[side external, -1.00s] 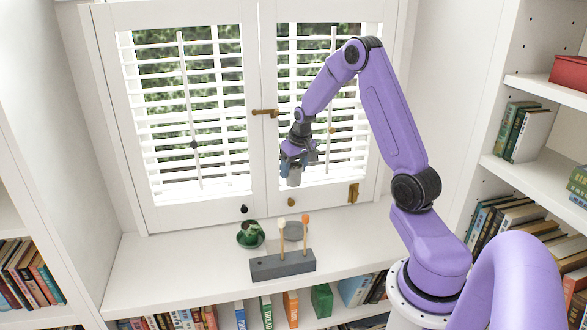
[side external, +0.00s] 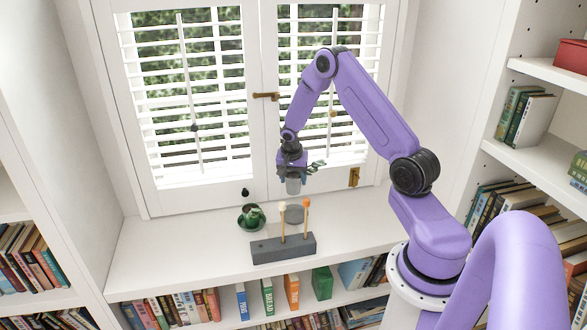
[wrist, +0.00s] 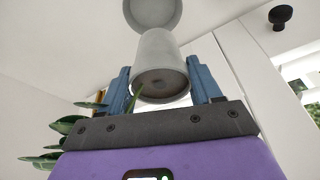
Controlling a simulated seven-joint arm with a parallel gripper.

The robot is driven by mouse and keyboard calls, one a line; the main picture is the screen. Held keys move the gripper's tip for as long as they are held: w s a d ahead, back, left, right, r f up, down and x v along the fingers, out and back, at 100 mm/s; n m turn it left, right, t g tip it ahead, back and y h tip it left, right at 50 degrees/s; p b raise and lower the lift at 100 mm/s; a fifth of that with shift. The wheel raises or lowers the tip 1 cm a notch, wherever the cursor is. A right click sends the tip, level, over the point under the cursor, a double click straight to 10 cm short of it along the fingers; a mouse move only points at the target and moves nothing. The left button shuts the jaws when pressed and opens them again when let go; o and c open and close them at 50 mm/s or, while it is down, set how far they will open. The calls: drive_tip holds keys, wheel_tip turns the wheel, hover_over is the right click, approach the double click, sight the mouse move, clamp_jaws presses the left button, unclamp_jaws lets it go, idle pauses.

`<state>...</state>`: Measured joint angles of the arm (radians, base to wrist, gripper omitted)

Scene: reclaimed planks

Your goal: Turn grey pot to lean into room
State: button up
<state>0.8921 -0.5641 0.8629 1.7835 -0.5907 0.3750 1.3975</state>
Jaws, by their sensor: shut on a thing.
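The grey pot (side external: 293,187) is held in my gripper (side external: 292,172) above the sill, close over the round grey saucer (side external: 294,214). It looks upright. In the wrist view the blue fingers are shut on both sides of the pot (wrist: 158,52), and the saucer (wrist: 152,12) lies beyond its base. A green stem rises from the soil and bends to the left there. The leaves (wrist: 65,128) hang out past the finger. In the side view the leaves (side external: 317,166) stick out right of the gripper.
A green cup on a dish (side external: 251,216) stands left of the saucer. In front is a grey block (side external: 283,248) with two upright sticks, close to the saucer. The shuttered window (side external: 190,100) is behind. The left part of the sill (side external: 165,255) is clear.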

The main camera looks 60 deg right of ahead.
drive_tip(key=f+m, duration=0.2)
drive_tip(key=f+m+g, duration=0.1)
drive_tip(key=f+m, duration=0.3)
drive_tip(key=f, duration=0.1)
drive_tip(key=shift+s+a+f+g, duration=0.1)
drive_tip(key=shift+s+g, duration=0.15)
drive_tip(key=shift+g, duration=0.15)
drive_tip(key=shift+f, duration=1.55)
drive_tip(key=o, duration=1.5)
drive_tip(key=shift+c, duration=0.2)
